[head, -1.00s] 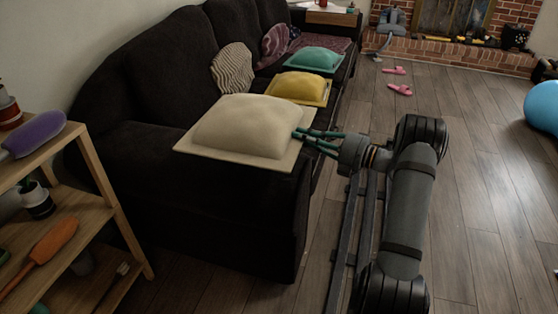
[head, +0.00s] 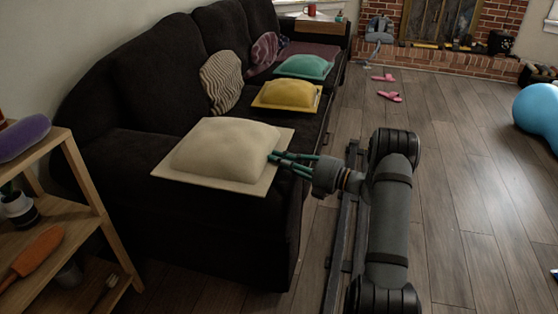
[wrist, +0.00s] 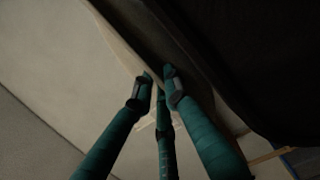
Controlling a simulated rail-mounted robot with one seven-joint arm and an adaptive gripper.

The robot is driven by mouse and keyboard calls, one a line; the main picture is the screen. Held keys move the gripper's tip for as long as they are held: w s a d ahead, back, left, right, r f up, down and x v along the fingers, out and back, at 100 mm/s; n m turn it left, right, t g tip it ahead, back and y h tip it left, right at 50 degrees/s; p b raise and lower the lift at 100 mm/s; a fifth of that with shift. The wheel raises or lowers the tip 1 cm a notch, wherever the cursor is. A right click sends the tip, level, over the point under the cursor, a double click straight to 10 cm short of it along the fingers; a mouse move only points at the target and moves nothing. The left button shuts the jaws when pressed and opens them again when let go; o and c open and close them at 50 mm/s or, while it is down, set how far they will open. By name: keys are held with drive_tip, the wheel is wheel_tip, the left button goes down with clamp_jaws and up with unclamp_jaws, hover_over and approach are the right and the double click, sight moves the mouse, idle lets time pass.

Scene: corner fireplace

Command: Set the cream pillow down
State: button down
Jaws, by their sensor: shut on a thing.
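The cream pillow (head: 222,150) is a puffed cushion with a flat square border. In the head view it is over the near end of the dark sofa (head: 160,232), by the armrest. I cannot tell whether it touches the sofa or hangs just above it. My gripper (head: 274,158) has green fingers and is shut on the pillow's right border. In the wrist view the fingers (wrist: 158,84) meet at the pale border edge, with the pillow (wrist: 60,60) filling the left side and dark fabric beyond at the upper right.
A yellow pillow (head: 287,95) and a green pillow (head: 305,66) lie farther along the sofa, with a striped cushion (head: 221,82) against the backrest. A wooden shelf (head: 62,215) stands at the left. The floor (head: 450,200) at the right is mostly clear, with pink slippers (head: 390,97).

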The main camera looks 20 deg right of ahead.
drive_tip(key=c, duration=1.8)
unclamp_jaws()
drive_tip(key=shift+f, duration=0.1)
drive_tip(key=shift+o, duration=0.2)
drive_tip(key=shift+s+d, duration=0.1)
drive_tip(key=p+v, duration=0.2)
drive_tip(key=v, duration=0.9)
drive_tip(key=shift+s+d, duration=0.2)
drive_tip(key=shift+d, duration=0.1)
drive_tip(key=b+x, duration=0.2)
drive_tip(key=x, duration=1)
drive_tip(key=shift+a, duration=0.15)
drive_tip(key=shift+s, duration=0.1)
